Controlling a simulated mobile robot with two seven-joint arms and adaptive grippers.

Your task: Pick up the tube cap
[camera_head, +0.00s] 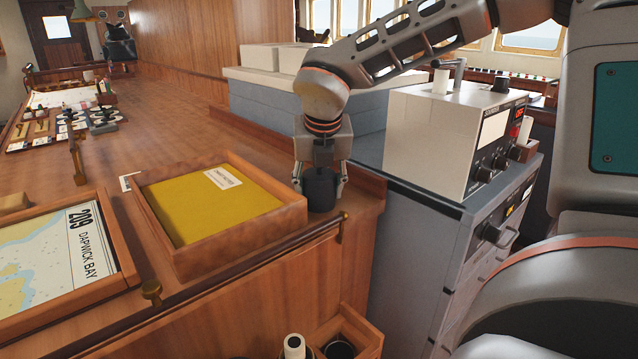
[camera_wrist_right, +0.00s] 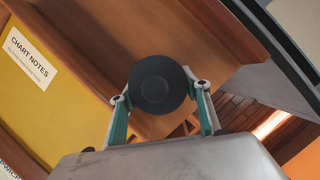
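The tube cap appears to be the dark round piece (camera_head: 320,190) at the near right corner of the wooden counter, beside the tray. In the right wrist view, its round dark top (camera_wrist_right: 158,85) faces the camera. My right gripper (camera_head: 320,184) points down over it, with one finger on each side. In the right wrist view, the fingertips of the right gripper (camera_wrist_right: 160,97) sit very close to the cap's sides. I cannot tell whether they press on it. The cap looks upright; its underside is hidden. My left gripper is not in view.
A wooden tray (camera_head: 186,255) with a yellow chart-notes folder (camera_head: 215,202) lies just left of the cap. A framed chart (camera_head: 62,258) is farther left. A grey cabinet with a white instrument (camera_head: 436,140) stands right. A rail (camera_head: 250,256) runs along the counter edge; a wooden box (camera_head: 362,335) stands below.

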